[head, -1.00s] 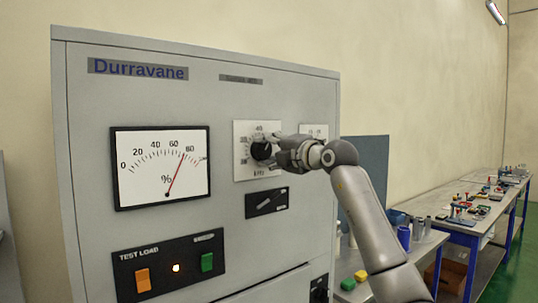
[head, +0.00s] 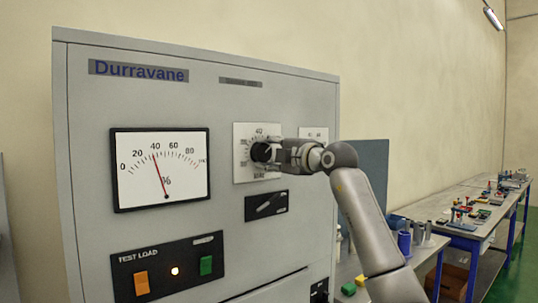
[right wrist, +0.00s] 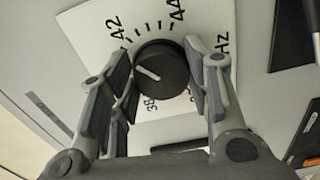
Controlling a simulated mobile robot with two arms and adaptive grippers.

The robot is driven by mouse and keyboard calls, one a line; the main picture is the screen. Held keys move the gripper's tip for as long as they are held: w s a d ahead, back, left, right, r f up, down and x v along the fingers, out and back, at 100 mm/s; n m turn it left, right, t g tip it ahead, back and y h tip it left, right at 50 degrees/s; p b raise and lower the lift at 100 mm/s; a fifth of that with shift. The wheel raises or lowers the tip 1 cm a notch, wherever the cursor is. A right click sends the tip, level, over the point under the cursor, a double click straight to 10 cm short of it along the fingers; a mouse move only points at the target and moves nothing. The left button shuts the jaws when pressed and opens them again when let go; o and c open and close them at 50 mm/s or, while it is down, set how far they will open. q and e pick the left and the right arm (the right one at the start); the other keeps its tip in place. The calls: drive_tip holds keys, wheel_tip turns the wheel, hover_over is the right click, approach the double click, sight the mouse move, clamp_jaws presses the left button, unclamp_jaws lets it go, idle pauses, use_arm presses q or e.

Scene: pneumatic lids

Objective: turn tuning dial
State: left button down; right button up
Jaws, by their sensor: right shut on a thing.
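The tuning dial (head: 261,152) is a round black knob on a white scale plate (head: 243,174) on the grey cabinet's front. In the right wrist view the knob (right wrist: 163,72) has a white pointer line aimed to the left, and its scale shows 38, 42, 44 and Hz. My right gripper (head: 273,152) is shut on the dial, with its fingers on either side of the knob in the right wrist view (right wrist: 160,76). The meter (head: 160,185) left of the dial has its red needle close to 40 percent. My left gripper is not in view.
Below the dial is a black switch plate (head: 267,204). A test load panel (head: 170,265) with an orange button, a green button and a lit lamp sits lower left. Another white plate (head: 314,133) is partly hidden behind my gripper. Workbenches (head: 470,215) stand to the right.

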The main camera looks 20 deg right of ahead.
drive_tip(key=o, duration=1)
drive_tip(key=v, duration=1.2)
